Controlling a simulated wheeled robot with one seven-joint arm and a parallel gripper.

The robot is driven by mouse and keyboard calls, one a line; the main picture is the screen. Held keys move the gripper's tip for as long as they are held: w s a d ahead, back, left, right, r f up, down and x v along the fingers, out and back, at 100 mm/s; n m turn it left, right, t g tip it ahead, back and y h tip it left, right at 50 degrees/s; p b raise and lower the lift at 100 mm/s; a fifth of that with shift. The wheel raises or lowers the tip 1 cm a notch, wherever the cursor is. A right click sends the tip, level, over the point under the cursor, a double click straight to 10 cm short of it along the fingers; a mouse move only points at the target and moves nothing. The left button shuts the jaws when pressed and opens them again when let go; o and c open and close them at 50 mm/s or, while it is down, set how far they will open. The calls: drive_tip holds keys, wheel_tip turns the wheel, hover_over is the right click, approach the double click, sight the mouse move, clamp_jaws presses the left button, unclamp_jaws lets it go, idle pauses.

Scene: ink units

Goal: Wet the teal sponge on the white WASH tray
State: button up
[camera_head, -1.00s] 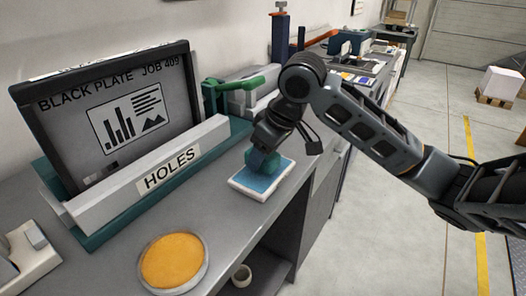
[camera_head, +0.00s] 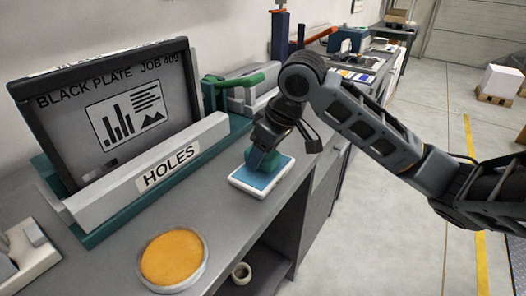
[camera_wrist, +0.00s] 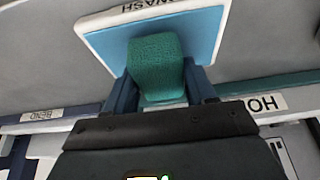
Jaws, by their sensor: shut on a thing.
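The teal sponge (camera_wrist: 157,68) is between the two blue fingers of my gripper (camera_wrist: 160,92) in the wrist view. The gripper is shut on it. In the head view the gripper (camera_head: 260,160) points down over the white WASH tray (camera_head: 240,187), and the sponge (camera_head: 274,164) shows only partly behind a finger. The tray has a blue inner surface (camera_wrist: 203,33), and its WASH lettering shows at the top of the wrist view. The sponge is over the blue surface. I cannot tell for certain whether it touches.
A framed black plate (camera_head: 125,115) stands behind a grey bar labelled HOLES (camera_head: 168,168) left of the tray. A round dish with an orange sponge (camera_head: 172,258) sits at the bench's front. A white ring (camera_head: 241,272) is on the shelf below. Bare bench lies between tray and dish.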

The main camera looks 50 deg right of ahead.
drive_tip(key=shift+f+b, duration=0.35)
drive_tip(key=shift+f, duration=0.1)
idle(1.2)
drive_tip(key=shift+r, duration=0.1)
drive_tip(key=shift+r+p, duration=2.85)
drive_tip(key=shift+r, duration=0.65)
